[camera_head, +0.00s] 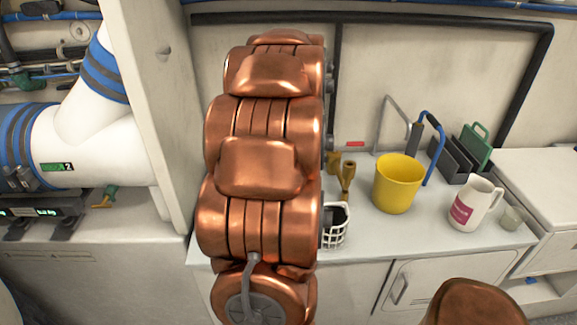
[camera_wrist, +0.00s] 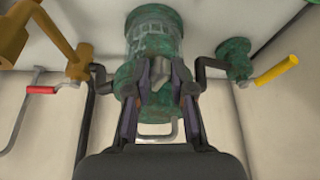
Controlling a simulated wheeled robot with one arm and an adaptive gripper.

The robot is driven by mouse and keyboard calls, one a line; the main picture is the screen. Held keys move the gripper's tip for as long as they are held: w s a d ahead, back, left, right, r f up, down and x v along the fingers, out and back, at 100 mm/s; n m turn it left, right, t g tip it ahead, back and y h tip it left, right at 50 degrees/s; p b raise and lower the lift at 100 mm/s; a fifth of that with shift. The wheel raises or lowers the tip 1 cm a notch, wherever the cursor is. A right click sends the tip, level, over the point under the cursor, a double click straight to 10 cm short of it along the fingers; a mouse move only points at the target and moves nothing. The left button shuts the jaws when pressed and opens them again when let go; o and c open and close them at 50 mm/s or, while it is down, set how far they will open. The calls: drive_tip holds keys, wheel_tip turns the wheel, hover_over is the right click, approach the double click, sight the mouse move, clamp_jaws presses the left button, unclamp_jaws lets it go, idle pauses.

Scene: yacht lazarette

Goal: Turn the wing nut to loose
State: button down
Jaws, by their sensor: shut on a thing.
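In the wrist view, a green, weathered strainer-like body (camera_wrist: 153,35) with a pale ribbed band is at the top centre. My gripper (camera_wrist: 158,72) reaches up to its near end, with one dark finger on each side. A small grey metal piece, which looks like the wing nut (camera_wrist: 156,85), is between the fingers. The fingers are closed on it, and they hide much of its shape, so its exact angle cannot be told. In the head view my arm hides the wing nut and the gripper.
A yellow-handled lever (camera_wrist: 277,71) is right of the gripper; a red-handled one (camera_wrist: 41,90) and a brass pipe (camera_wrist: 78,62) are left. On the counter are a white basket (camera_head: 334,228), yellow bucket (camera_head: 396,186), white jug (camera_head: 472,205) and green-and-grey rack (camera_head: 470,152). A wall panel stands left.

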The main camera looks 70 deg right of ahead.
drive_tip(key=shift+f+n+t+y+b, duration=0.1)
drive_tip(key=shift+n+t+y+b, duration=0.3)
drive_tip(key=shift+n+b, duration=0.95)
drive_tip(key=shift+n, duration=0.35)
drive_tip(key=c, duration=0.9)
unclamp_jaws()
drive_tip(key=shift+s+r, duration=0.1)
drive_tip(key=shift+r, duration=0.1)
drive_tip(key=shift+r, duration=0.25)
drive_tip(key=v, duration=1.1)
drive_tip(key=shift+s+a, duration=0.1)
drive_tip(key=shift+s, duration=0.05)
